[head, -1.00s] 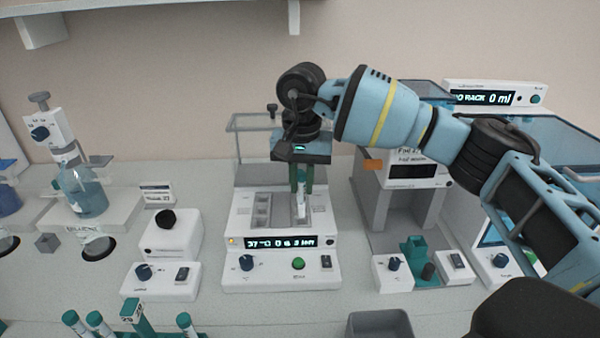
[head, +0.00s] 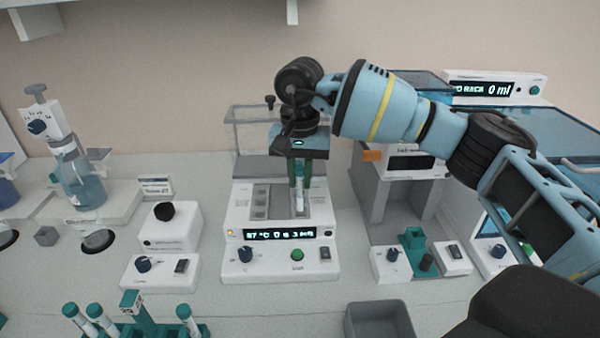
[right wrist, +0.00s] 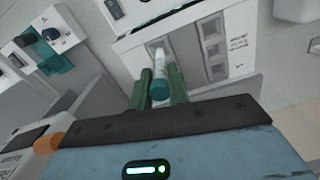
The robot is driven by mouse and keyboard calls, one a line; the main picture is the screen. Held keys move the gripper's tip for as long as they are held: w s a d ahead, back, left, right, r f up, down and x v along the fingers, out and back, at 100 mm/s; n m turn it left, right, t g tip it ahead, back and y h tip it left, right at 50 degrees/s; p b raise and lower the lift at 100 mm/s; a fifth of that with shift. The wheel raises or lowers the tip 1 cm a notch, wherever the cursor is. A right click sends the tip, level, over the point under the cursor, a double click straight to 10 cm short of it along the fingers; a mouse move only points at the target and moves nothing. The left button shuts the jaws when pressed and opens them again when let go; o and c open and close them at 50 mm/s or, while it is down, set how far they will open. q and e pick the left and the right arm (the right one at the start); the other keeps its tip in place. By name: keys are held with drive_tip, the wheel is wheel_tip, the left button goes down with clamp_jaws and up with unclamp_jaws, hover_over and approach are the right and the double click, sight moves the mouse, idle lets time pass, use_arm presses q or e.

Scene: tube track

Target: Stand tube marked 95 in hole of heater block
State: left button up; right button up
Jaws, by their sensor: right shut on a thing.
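A white tube with a teal cap (head: 299,176) is held between the green fingers of my right gripper (head: 300,184). It also shows in the right wrist view (right wrist: 160,78), cap towards me. I cannot read a number on it. The heater block (head: 264,212) is white with a grey well plate and a lit display. The tube is upright over the right part of the plate; I cannot tell whether its lower end is inside a hole. Square holes (right wrist: 212,48) show beside it in the right wrist view. My left gripper is out of view.
A teal rack (head: 150,328) with several capped tubes stands at the front left. A grey bin (head: 380,320) is at the front. A bottle with a dispenser (head: 82,188) is at left. A clear lid (head: 250,130) stands raised behind the block.

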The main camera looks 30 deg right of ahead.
drive_tip(key=shift+f, duration=0.15)
drive_tip(key=shift+f, duration=0.4)
drive_tip(key=shift+f, duration=0.1)
idle(0.3)
drive_tip(key=shift+f+b, duration=0.3)
drive_tip(key=shift+f, duration=0.3)
drive_tip(key=o, duration=0.8)
drive_tip(key=shift+r, duration=4)
